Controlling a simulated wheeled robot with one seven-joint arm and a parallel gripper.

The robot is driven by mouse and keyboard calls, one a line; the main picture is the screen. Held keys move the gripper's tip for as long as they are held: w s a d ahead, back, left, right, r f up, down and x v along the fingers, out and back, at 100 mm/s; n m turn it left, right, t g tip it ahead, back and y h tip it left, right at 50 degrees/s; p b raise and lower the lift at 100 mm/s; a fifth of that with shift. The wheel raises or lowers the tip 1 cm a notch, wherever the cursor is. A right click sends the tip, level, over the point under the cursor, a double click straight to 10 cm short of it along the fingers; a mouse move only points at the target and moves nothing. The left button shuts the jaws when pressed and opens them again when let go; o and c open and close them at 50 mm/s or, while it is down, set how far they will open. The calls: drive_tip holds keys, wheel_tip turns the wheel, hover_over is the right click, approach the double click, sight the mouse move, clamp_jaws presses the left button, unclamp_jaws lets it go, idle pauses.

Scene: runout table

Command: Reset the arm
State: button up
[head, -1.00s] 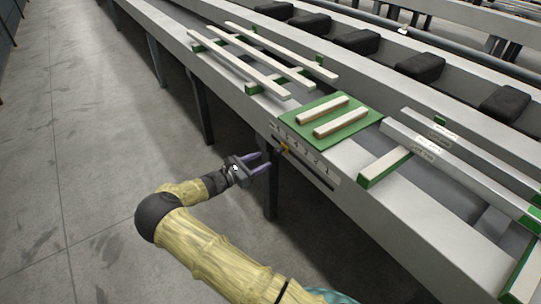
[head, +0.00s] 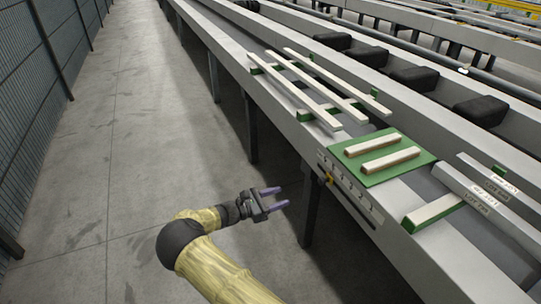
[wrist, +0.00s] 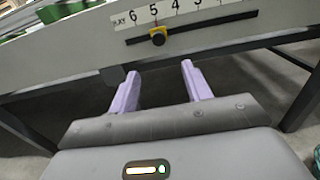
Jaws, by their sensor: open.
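My gripper (head: 272,198) is open and empty, its two purple fingers apart. In the head view it hangs over the grey floor, just left of the runout table's (head: 283,112) front side. In the wrist view the fingers (wrist: 158,88) point at the table's side, below a numbered scale (wrist: 185,17) with a yellow and black slider (wrist: 157,37). The slider also shows in the head view (head: 328,179). My arm is bent at the elbow, with the forearm reaching right.
A green mat (head: 375,178) on the table bears two short pale bars. Several long pale strips (head: 318,85) lie on green supports farther back. Labelled grey rails (head: 480,190) lie at right. Black blocks (head: 413,78) line the far side. The floor (head: 150,130) at left is clear up to a wall (head: 40,80).

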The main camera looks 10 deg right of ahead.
drive_tip(key=shift+d, duration=0.1)
drive_tip(key=s+d+r+m+g+y, duration=0.1)
drive_tip(key=s+d+m+g+y, duration=0.7)
drive_tip(key=s, duration=0.3)
drive_tip(key=s+a+r+m+t+y, duration=0.2)
drive_tip(key=s+r+m+t+y, duration=0.3)
drive_tip(key=s+r+m+y, duration=0.65)
drive_tip(key=s+r+m+h+p, duration=0.1)
drive_tip(key=s+r+p, duration=0.1)
drive_tip(key=r+p, duration=1)
drive_tip(key=s+r+m+h+p, duration=0.1)
drive_tip(key=s+r+p, duration=0.1)
drive_tip(key=r+p, duration=1.1)
drive_tip(key=shift+s+r, duration=0.15)
drive_tip(key=shift+s, duration=0.2)
drive_tip(key=shift+a, duration=0.1)
drive_tip(key=shift+w, duration=0.1)
